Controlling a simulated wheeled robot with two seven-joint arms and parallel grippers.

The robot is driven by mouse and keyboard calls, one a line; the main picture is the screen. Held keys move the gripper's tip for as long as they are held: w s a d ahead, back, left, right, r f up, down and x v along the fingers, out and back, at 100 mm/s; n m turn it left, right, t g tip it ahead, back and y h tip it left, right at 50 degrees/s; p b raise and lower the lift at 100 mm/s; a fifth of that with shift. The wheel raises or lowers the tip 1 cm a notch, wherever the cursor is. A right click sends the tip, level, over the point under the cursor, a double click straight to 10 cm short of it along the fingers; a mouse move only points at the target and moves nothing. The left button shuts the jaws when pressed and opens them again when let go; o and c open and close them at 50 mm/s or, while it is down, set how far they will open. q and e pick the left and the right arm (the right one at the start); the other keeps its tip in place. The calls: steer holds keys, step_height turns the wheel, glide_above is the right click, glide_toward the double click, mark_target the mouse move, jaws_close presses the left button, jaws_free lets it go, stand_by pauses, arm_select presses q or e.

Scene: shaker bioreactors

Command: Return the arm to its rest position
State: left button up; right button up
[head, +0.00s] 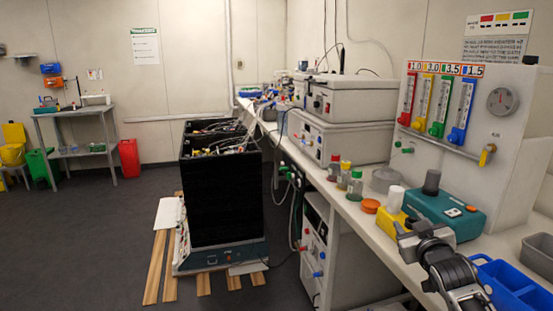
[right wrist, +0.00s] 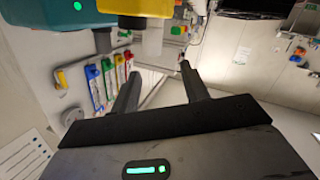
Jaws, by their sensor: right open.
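My right gripper (head: 408,232) is in the lower right of the head view, over the bench beside the yellow block and the teal device. In the right wrist view its two fingers (right wrist: 159,70) stand apart with nothing between them. The teal device (head: 447,212) with a dark cylinder on top sits on the bench just beyond the gripper; its body also shows at the top left of the right wrist view (right wrist: 45,15). The yellow block (head: 388,221) with a white cylinder sits beside it. My left gripper is not in view.
A blue bin (head: 512,288) and a grey tray (head: 540,250) stand near the gripper at the right. A panel with coloured flowmeters (head: 452,110) rises behind. Small bottles (head: 355,186) and an orange lid (head: 370,206) are on the bench.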

steer(key=s+a+f+g+y, duration=0.1)
steer(key=s+a+f, duration=0.25)
steer(key=f, duration=0.25)
steer(key=s+a+f+g, duration=0.1)
steer(key=s+a+f, duration=0.1)
steer(key=s+f, duration=0.25)
steer(key=s+a+f+g+y, duration=0.1)
steer(key=s+a+f, duration=0.3)
steer(key=s, duration=0.5)
steer(key=s+a+f+g+y, duration=0.1)
steer(key=s+f, duration=0.4)
steer(key=s, duration=0.5)
steer(key=s+a+f+g+y, duration=0.1)
steer(key=s+a+f, duration=0.4)
steer(key=s, duration=0.5)
steer(key=shift+a+f+g, duration=0.35)
steer(key=shift+a+g, duration=0.5)
steer(key=shift+g, duration=0.05)
steer(key=shift+w, duration=0.1)
